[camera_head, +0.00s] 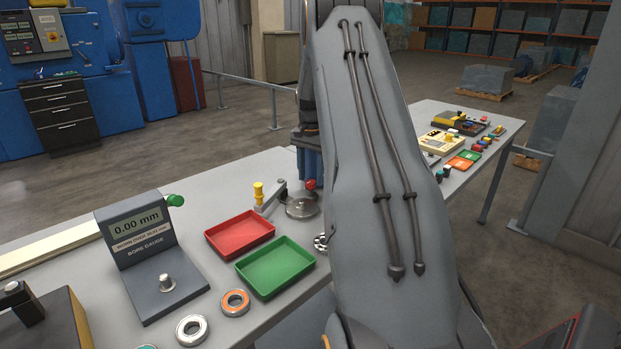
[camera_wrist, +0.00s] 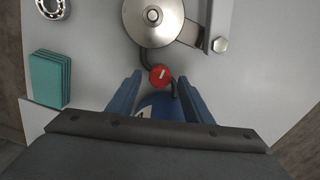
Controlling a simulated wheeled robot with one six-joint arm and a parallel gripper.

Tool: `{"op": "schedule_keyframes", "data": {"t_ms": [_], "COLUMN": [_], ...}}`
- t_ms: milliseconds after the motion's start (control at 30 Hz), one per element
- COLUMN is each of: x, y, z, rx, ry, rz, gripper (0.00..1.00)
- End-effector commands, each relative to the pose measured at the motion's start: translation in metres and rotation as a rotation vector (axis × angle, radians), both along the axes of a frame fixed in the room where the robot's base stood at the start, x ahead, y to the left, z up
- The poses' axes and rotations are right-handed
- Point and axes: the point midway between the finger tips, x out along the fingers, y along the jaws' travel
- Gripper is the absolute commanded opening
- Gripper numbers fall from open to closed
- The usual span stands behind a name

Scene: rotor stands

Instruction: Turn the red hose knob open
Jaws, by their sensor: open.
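The red knob (camera_wrist: 160,76) sits on a dark bent hose or pipe beside a round metal fixture (camera_wrist: 153,22). A white line on its top points up and slightly right in the wrist view. My gripper (camera_wrist: 158,82) is open, with one blue finger to the left and one to the right of the knob. Gaps show on both sides, and nothing is held. In the head view, the knob (camera_head: 310,184) shows just under my gripper's blue fingers (camera_head: 308,163), beside the metal fixture (camera_head: 301,207). My arm hides the area to the right.
Teal pads (camera_wrist: 50,78) and a bearing (camera_wrist: 52,8) lie left in the wrist view. A metal bracket (camera_wrist: 217,22) stands right of the fixture. A blue curved object (camera_wrist: 160,106) lies between the fingers. Red (camera_head: 240,234) and green (camera_head: 275,267) trays and a bore gauge (camera_head: 145,245) stand on the bench.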

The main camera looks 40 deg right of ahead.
Motion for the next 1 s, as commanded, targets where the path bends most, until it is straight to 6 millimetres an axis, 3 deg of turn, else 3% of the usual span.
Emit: {"op": "schedule_keyframes", "data": {"t_ms": [300,433,1000], "x": [0.001,0.001,0.0], "y": [-0.001,0.0,0.0], "z": [0.05,0.063,0.069], "rx": [-0.003,-0.001,-0.001], "ry": [-0.004,-0.003,0.0], "rz": [0.0,0.0,0.0], "gripper": [0.46,0.46,0.46]}}
